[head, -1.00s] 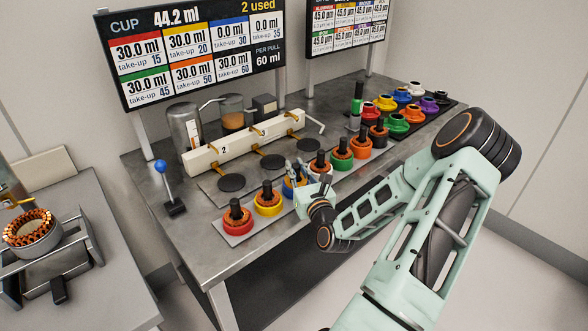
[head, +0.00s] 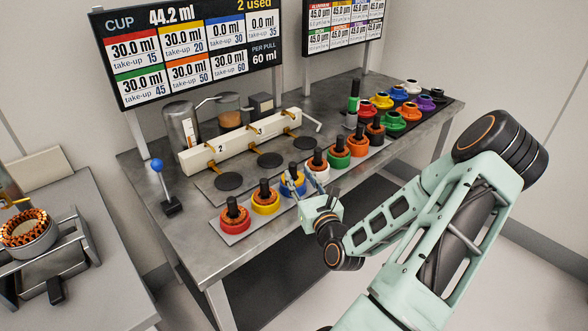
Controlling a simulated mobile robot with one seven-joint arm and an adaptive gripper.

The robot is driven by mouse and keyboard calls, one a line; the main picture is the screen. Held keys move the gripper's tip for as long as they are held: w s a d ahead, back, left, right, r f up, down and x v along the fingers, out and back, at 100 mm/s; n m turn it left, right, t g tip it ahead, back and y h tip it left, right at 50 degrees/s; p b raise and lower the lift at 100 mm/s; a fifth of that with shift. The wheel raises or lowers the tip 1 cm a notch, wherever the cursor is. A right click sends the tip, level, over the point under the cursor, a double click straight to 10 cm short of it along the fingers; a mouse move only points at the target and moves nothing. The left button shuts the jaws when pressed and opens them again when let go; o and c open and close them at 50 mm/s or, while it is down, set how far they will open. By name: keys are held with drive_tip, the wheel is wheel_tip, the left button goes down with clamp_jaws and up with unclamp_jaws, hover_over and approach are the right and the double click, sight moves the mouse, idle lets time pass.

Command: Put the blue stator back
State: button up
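The blue stator (head: 300,187) sits upright in the front row of coloured stators, with its dark centre post standing up. It is between the yellow stator (head: 265,204) and a white one (head: 317,172). My gripper (head: 304,187) is just in front of the blue stator and reaches toward it from the right front. Its fingers look spread apart, one beside the blue stator and one to its right. Part of the blue stator is hidden by the gripper. I cannot tell whether a finger touches it.
A red stator (head: 234,218) ends the row at left; green and orange ones stand to the right. Behind are dark round pads (head: 229,181) and a white manifold (head: 239,145). A blue-knobbed lever (head: 158,166) stands at left. Coloured parts fill the back right.

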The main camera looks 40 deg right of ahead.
drive_tip(key=v, duration=0.6)
drive_tip(key=shift+s+a, duration=0.1)
drive_tip(key=shift+s, duration=0.05)
